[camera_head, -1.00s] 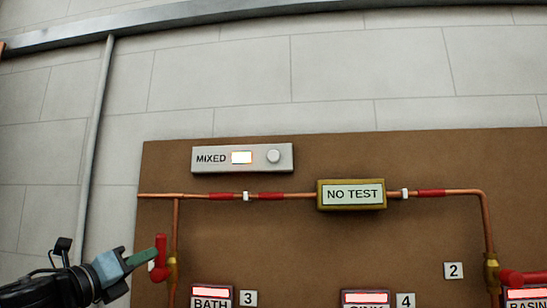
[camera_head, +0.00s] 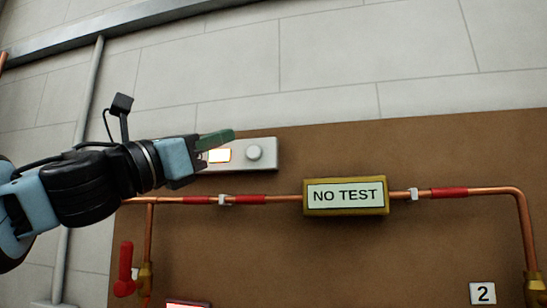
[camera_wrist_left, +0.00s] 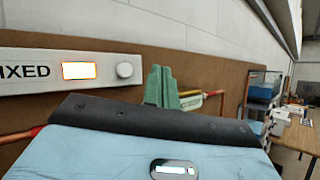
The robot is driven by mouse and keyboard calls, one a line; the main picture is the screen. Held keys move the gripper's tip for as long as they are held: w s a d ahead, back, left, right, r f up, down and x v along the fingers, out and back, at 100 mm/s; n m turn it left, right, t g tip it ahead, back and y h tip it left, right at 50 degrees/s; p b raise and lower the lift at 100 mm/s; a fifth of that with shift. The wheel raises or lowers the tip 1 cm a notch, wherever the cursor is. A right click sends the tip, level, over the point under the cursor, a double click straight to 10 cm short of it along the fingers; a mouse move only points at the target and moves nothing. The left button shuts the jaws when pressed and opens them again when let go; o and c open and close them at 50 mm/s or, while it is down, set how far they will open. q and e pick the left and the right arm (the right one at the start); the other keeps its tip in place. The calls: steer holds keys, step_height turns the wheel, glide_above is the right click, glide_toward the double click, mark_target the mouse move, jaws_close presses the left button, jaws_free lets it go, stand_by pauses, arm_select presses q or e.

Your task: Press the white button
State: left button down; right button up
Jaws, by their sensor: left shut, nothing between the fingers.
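The white button (camera_head: 254,152) is a round knob on the grey-white panel (camera_head: 267,166) high on the brown board. A lit orange-white window (camera_head: 219,156) sits left of the button. In the left wrist view the button (camera_wrist_left: 125,70) is just left of my fingers, beside the lit window (camera_wrist_left: 79,70). My left gripper (camera_head: 232,134) is shut and empty, its green fingertips in front of the panel's upper left part, up and left of the button. The fingers also show in the left wrist view (camera_wrist_left: 160,86), apart from the button in the picture. The panel's "MIXED" label is hidden by my gripper in the head view.
A copper pipe (camera_head: 275,200) with red bands runs below the panel to a brass "NO TEST" box (camera_head: 346,195). A red valve handle (camera_head: 126,262) is at lower left. A wooden table (camera_wrist_left: 297,135) stands at the right in the left wrist view.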

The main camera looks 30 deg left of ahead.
mark_target(254, 153)
arm_select(q)
steer(key=w+b, duration=0.1)
steer(key=w, duration=0.2)
steer(key=w+a+b, duration=0.1)
steer(key=w, duration=0.2)
steer(key=w+b, duration=0.1)
steer(key=w, duration=0.2)
steer(key=shift+a+r+b, duration=0.15)
steer(key=shift+b, duration=0.2)
arm_select(e)
steer(key=shift+g, duration=0.5)
steer(key=f, duration=0.1)
steer(key=s+f, duration=0.1)
steer(key=f, duration=0.1)
steer(key=s+f, duration=0.1)
steer(key=shift+f, duration=0.3)
steer(key=shift+s+a+f, duration=0.1)
steer(key=shift+s+a, duration=0.05)
steer(key=shift+s, duration=0.3)
steer(key=shift+w, duration=0.4)
steer(key=shift+s, duration=0.15)
arm_select(q)
steer(key=shift+w+a, duration=0.15)
steer(key=shift+w, duration=0.25)
arm_select(e)
steer(key=shift+s+f, duration=0.35)
steer(key=shift+s, duration=0.15)
